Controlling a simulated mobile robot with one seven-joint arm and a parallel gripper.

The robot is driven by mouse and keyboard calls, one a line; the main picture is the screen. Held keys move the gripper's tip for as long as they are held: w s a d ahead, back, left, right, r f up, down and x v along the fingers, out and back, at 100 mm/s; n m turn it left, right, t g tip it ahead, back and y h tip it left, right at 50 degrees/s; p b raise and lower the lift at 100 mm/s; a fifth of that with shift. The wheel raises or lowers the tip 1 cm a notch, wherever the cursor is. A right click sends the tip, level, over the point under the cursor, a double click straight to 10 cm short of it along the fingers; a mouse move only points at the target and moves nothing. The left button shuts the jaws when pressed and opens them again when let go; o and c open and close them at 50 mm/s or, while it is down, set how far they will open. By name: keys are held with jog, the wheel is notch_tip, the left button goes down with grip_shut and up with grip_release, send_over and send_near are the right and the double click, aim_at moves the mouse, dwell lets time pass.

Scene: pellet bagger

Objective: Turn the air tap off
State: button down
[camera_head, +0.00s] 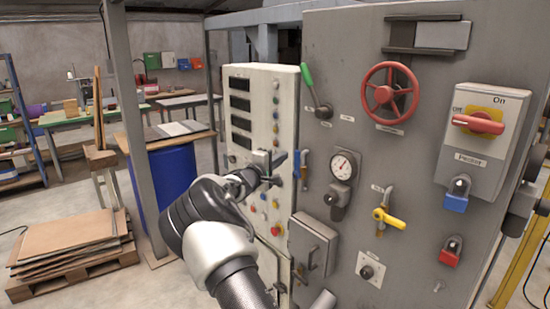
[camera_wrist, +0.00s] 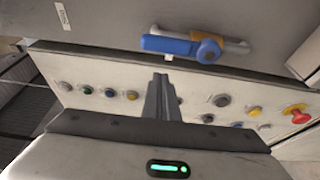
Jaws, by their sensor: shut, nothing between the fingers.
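Two lever taps show on the grey cabinet; their labels are too small to read, so I cannot tell by name which is the air tap. My gripper (camera_head: 280,160) is shut and empty, just left of the blue lever. In the wrist view its fingertips (camera_wrist: 160,80) are apart from the lever.
A white panel (camera_head: 240,127) with several buttons stands close behind my gripper. The cabinet carries a green-handled lever (camera_head: 314,90), a red handwheel (camera_head: 390,93), a gauge (camera_head: 344,165) and a red rotary switch (camera_head: 478,123). A small grey box (camera_head: 312,247) juts out below the blue-lever tap.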

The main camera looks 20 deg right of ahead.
aim_at(297, 164)
jog(key=shift+s+d+r, duration=0.1)
jog(key=shift+s+d, duration=0.1)
jog(key=shift+s, duration=0.6)
jog(key=shift+s+d+r, duration=0.1)
jog(key=shift+s+d, duration=0.05)
jog(key=shift+s, duration=0.6)
jog(key=shift+f+b, duration=0.25)
jog(key=shift+b, duration=0.1)
jog(key=shift+s+b, duration=0.1)
jog(key=shift+b, duration=0.35)
